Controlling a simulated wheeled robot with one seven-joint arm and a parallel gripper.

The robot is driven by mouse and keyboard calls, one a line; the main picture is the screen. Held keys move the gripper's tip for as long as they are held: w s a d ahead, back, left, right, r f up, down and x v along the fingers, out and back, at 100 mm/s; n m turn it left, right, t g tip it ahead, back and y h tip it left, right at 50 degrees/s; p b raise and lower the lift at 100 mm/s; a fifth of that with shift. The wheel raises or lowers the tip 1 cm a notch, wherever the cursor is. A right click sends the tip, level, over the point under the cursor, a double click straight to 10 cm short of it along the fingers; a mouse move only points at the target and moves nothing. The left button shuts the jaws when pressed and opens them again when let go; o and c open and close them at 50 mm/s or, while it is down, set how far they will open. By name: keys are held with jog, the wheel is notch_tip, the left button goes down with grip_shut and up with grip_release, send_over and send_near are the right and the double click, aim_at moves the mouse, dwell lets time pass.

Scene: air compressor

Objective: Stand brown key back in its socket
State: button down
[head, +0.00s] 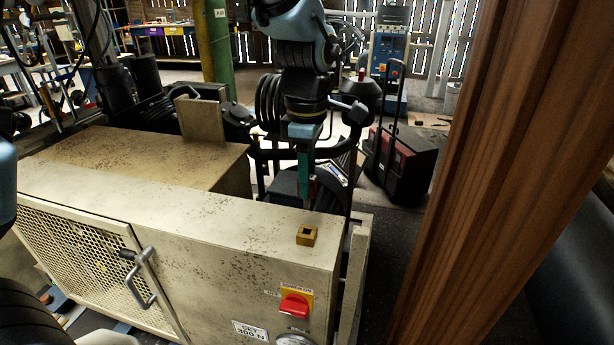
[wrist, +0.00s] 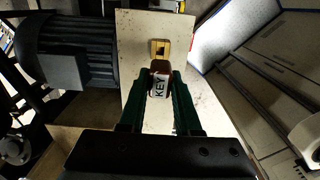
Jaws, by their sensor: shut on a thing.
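The brown key (wrist: 160,67) has a white label reading KEY and sits between the green fingers of my gripper (wrist: 160,76) in the wrist view. In the head view a brown sliver of the key (head: 313,189) shows beside my gripper (head: 307,198), and the fingers hide most of it. My gripper is shut on the key. The socket (head: 307,235) is a small yellow-brown block with a dark square hole, on the cabinet's top near its right end. It also shows in the wrist view (wrist: 159,48), just beyond the key. The key is outside the socket.
The worn cream cabinet (head: 200,220) has a red switch (head: 294,305) and a mesh door with a handle (head: 140,277) on its front. A wooden post (head: 480,170) stands close on the right. The cabinet top around the socket is clear. A dark red toolbox (head: 402,160) stands behind.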

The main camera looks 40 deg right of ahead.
aim_at(307, 208)
jog(key=shift+f+b, duration=1.6)
jog(key=shift+f, duration=1.2)
jog(key=shift+f+b, duration=0.6)
jog(key=shift+f, duration=1)
dwell(0.9)
jog(key=c, duration=0.5)
grip_release()
notch_tip(307, 208, up, 11)
jog(key=shift+f+b, duration=0.1)
jog(key=shift+b, duration=0.75)
